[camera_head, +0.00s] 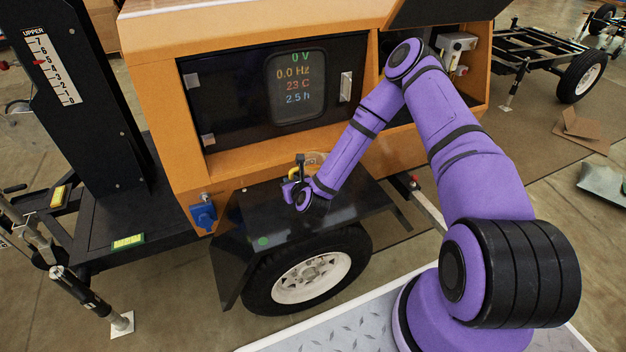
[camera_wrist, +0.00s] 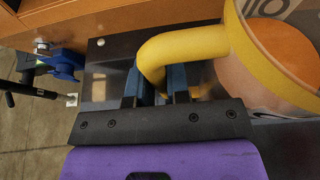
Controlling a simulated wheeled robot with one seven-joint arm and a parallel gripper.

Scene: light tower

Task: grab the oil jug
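The oil jug (camera_head: 314,159) stands on the black fender (camera_head: 358,195) above the trailer wheel, mostly hidden behind my arm in the head view. In the wrist view the jug (camera_wrist: 262,75) has a clear body with a yellow band, orange-brown content and a thick yellow handle (camera_wrist: 185,48). My gripper (camera_head: 294,180) is at the handle on the jug's left side. In the wrist view its two dark blue fingers (camera_wrist: 156,82) are on either side of the handle's bend and look closed against it. The exact contact is partly hidden.
The orange generator housing (camera_head: 160,90) with its display panel (camera_head: 297,87) rises behind the fender. A blue socket (camera_head: 203,215) sticks out at its left corner. A black mast (camera_head: 75,90) stands at left. The fender's front left part, with a green dot, is clear.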

